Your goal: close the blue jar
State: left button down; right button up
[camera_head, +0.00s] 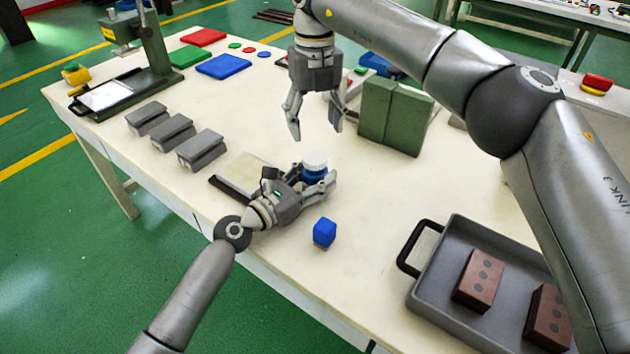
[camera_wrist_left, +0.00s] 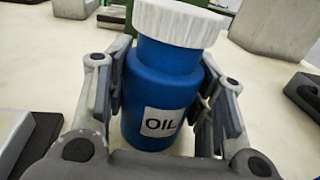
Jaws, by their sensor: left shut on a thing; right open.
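The blue jar (camera_head: 314,171) stands upright on the table, with a white cap (camera_head: 315,157) on its top. In the left wrist view the blue jar (camera_wrist_left: 160,85) has a label reading OIL, and the white ribbed cap (camera_wrist_left: 180,20) sits over its neck. I cannot tell how tightly the cap is seated. My left gripper (camera_head: 318,187) is shut on the jar's body, one finger on each side. My right gripper (camera_head: 315,134) is open and empty, pointing down above and just behind the jar.
A blue block (camera_head: 324,232) lies in front of the jar. Several grey moulds (camera_head: 173,132) stand to the left, and a green box (camera_head: 394,117) at the back right. A grey tray (camera_head: 430,290) with brown bricks is at the lower right.

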jog(key=n, duration=0.4)
jog(key=shift+n, duration=0.4)
jog(key=n, duration=0.4)
jog(key=shift+n, duration=0.4)
jog(key=n, duration=0.7)
jog(key=shift+n, duration=0.3)
jog(key=n, duration=0.4)
jog(key=shift+n, duration=0.4)
jog(key=n, duration=0.7)
jog(key=shift+n, duration=0.4)
jog(key=n, duration=0.4)
